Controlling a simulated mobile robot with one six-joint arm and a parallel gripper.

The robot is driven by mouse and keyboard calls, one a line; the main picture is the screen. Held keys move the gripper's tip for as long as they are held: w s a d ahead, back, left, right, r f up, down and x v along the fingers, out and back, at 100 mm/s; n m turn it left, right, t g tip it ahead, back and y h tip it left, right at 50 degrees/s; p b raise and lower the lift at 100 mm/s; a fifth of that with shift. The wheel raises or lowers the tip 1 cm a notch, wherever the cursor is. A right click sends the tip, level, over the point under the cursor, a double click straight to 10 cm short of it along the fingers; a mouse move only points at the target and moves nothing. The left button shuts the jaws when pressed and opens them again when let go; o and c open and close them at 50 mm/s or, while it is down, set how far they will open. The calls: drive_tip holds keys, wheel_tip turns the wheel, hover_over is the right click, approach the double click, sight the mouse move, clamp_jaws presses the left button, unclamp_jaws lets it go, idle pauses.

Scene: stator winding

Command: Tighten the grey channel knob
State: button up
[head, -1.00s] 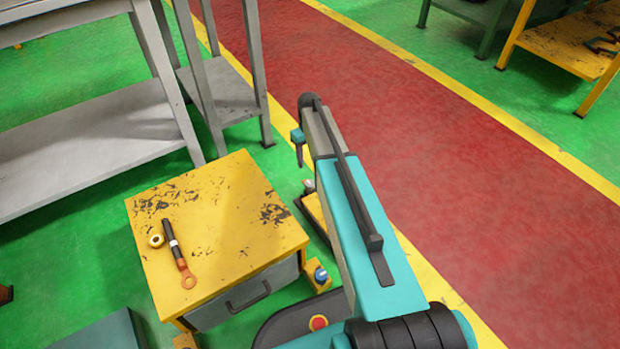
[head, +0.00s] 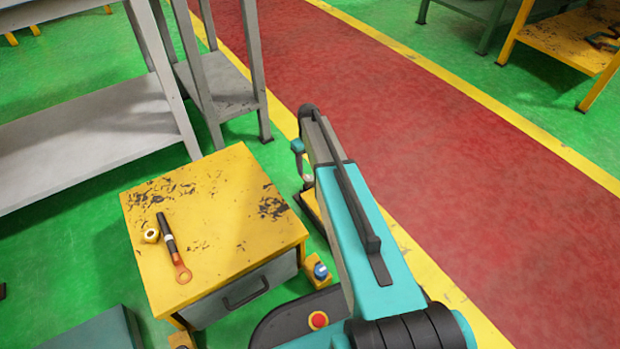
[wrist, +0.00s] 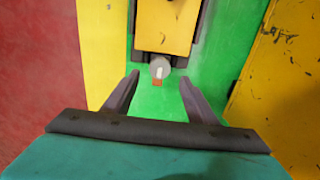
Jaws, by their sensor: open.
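In the wrist view a round grey knob (wrist: 160,67) with a white mark and an orange tab sits at the near end of a yellow block (wrist: 166,25). My gripper (wrist: 160,79) is open, with its two dark fingers apart and the knob in line with the gap, near the fingertips. The fingers look empty, and I cannot tell how far above the knob they are. In the head view my arm hides most of the gripper and the block; only a teal part of the wrist (head: 298,146) shows left of the arm.
A yellow-topped cabinet (head: 225,215) stands left of the arm, with a black-handled tool (head: 167,233) and a small brass nut (head: 151,236) on top. A blue knob (head: 320,271) sits on a yellow block by its corner. Grey shelving (head: 90,140) stands behind; the red walkway (head: 400,130) is clear.

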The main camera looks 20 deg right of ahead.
sight(309, 177)
drive_tip(key=shift+f+b, duration=1.2)
drive_tip(key=shift+f, duration=1.8)
drive_tip(key=c, duration=0.9)
drive_tip(key=shift+d, duration=0.2)
drive_tip(key=shift+c, duration=0.7)
drive_tip(key=shift+a, duration=0.15)
